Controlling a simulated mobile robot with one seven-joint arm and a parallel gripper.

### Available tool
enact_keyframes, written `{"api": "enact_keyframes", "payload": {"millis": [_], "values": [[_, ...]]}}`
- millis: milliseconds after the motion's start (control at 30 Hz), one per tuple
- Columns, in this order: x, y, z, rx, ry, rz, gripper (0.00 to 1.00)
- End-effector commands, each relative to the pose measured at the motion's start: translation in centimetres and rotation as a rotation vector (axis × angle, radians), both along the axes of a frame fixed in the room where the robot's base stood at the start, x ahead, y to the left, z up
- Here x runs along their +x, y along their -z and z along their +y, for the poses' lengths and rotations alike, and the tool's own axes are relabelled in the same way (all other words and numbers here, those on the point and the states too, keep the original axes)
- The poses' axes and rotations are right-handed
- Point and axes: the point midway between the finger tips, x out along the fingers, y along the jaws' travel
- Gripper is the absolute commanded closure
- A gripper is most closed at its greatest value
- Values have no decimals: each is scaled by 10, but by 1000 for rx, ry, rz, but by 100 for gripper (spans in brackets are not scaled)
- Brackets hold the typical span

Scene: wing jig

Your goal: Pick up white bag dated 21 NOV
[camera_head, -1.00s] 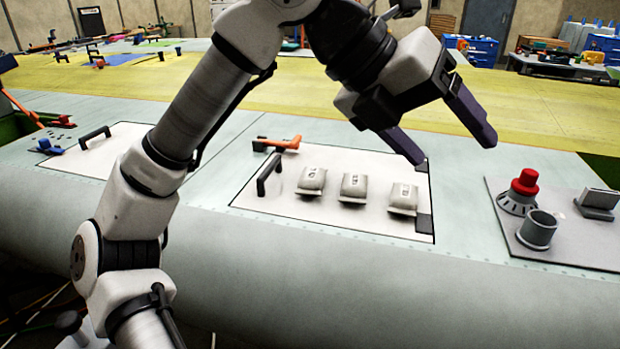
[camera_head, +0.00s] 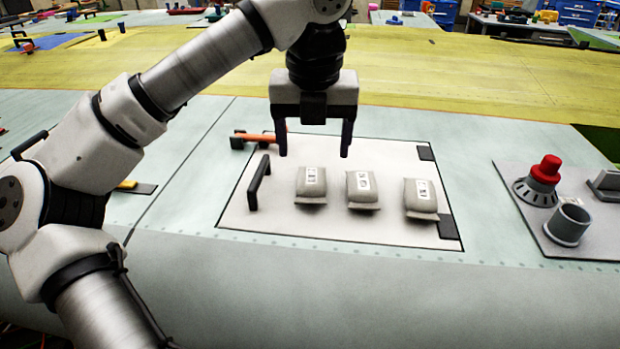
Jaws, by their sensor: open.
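Three similar off-white bags lie in a row on a white panel (camera_head: 400,158) set in the wing surface: a left bag (camera_head: 311,188), a middle bag (camera_head: 361,191) and a right bag (camera_head: 420,200). Each has a small white label with dark print, too small to read, so I cannot tell which one is dated 21 NOV. My gripper (camera_head: 314,154) is open and empty, pointing down. In the picture its fingers are just above and behind the left bag, apart from it.
A black handle (camera_head: 259,183) stands at the panel's left side, and an orange-handled tool (camera_head: 257,138) lies at its back left corner. To the right, a grey plate (camera_head: 527,217) carries a red-topped knob (camera_head: 546,170) and a grey cup (camera_head: 567,224). The wing surface in front is clear.

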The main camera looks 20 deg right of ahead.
Motion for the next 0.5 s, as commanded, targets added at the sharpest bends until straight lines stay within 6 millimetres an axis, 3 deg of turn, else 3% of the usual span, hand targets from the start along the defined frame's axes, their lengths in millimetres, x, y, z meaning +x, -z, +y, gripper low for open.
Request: {"api": "enact_keyframes", "payload": {"millis": [133,500], "values": [[4,22,-1,-1,1,1,27],[13,50,-2,-3,2,4,27]]}}
